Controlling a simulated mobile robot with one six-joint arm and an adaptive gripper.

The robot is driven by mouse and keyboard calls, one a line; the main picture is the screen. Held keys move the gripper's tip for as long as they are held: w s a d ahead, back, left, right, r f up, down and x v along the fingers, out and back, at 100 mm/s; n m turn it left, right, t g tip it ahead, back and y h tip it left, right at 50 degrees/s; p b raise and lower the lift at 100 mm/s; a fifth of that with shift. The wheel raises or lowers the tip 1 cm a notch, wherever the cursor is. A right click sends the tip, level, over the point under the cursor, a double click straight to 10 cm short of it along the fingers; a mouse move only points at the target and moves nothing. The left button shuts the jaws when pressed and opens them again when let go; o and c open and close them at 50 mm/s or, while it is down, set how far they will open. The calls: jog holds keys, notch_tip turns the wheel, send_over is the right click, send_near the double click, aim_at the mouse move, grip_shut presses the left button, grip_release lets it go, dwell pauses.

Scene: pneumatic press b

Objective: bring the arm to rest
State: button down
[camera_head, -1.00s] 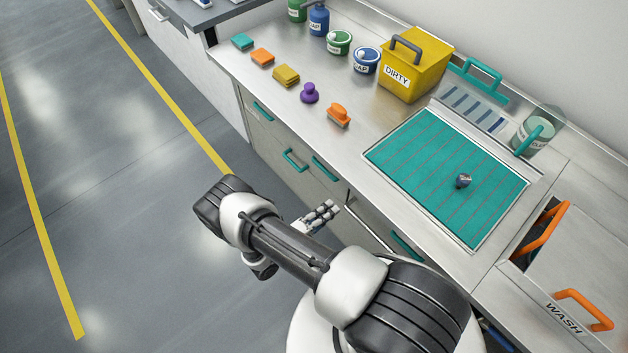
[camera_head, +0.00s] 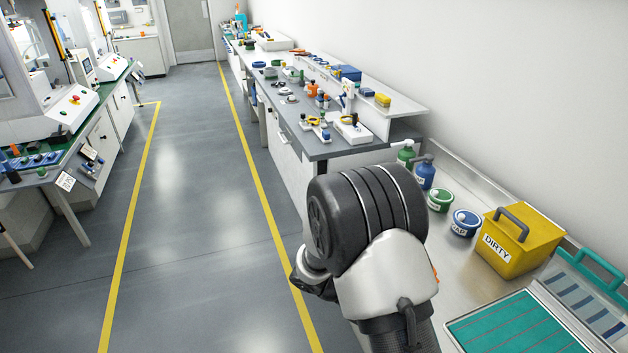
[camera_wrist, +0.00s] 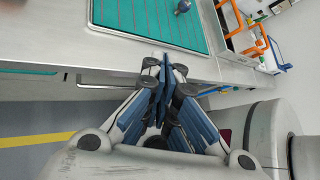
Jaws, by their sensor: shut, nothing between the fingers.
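My gripper (camera_wrist: 166,85) shows in the wrist view with its fingers together and nothing between them. It is beside the front edge of the steel counter (camera_wrist: 60,35), near the drawer fronts below. In the head view my arm (camera_head: 375,240) is folded up in front of the counter, and the gripper is hidden there. The teal mat (camera_wrist: 150,22) lies beyond the fingertips in the wrist view, with a small dark blue-grey knob-like thing (camera_wrist: 182,6) on it.
The yellow DIRTY box (camera_head: 515,245), a blue-lidded tub (camera_head: 465,223) and a green-lidded tub (camera_head: 440,200) stand on the counter. Orange handles (camera_wrist: 262,38) stick up at the right in the wrist view. A grey workbench (camera_head: 340,140) stands farther back. The floor aisle (camera_head: 190,200) is clear.

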jog(key=s+a+r+m+t+y, duration=0.3)
jog(key=s+r+m+t+y, duration=0.1)
jog(key=s+r+m, duration=0.4)
jog(key=s+a+r+m+t+y, duration=0.3)
jog(key=s+r+m+y, duration=0.4)
jog(key=r+m, duration=0.5)
jog(key=shift+s+a+r+m+t+y, duration=0.15)
jog(key=shift+s+r+m+t+y, duration=0.15)
jog(key=shift+s+m+t, duration=0.15)
jog(key=shift+w, duration=0.1)
